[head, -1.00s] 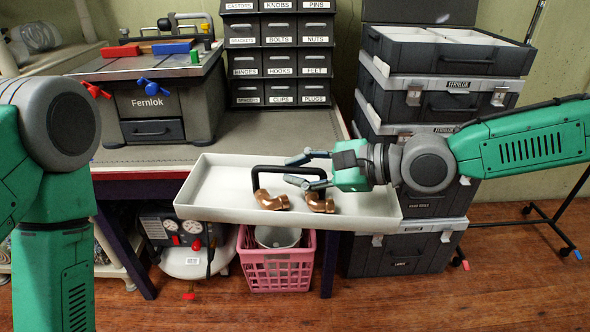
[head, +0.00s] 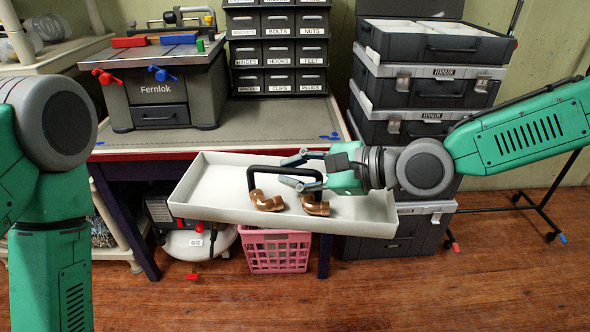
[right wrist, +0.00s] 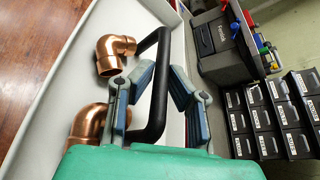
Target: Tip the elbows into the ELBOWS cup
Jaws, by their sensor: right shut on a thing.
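My right gripper (head: 292,171) is shut on the black handle (head: 252,180) of a white tray (head: 215,182). It holds the tray in the air in front of the bench. Two copper elbows, a left one (head: 265,200) and a right one (head: 316,206), lie in the tray by its near wall. In the right wrist view the fingers (right wrist: 160,85) straddle the handle (right wrist: 160,95), with one elbow (right wrist: 113,54) beyond and another (right wrist: 88,125) partly behind the gripper. No ELBOWS cup can be made out. My left arm shows at the left; its gripper is out of frame.
The bench (head: 235,130) behind the tray has a clear top, with a Fernlok machine (head: 155,90) and a labelled drawer unit (head: 280,55). Stacked dark cases (head: 425,95) stand at right. A pink basket (head: 275,250) sits under the bench. The floor in front is open.

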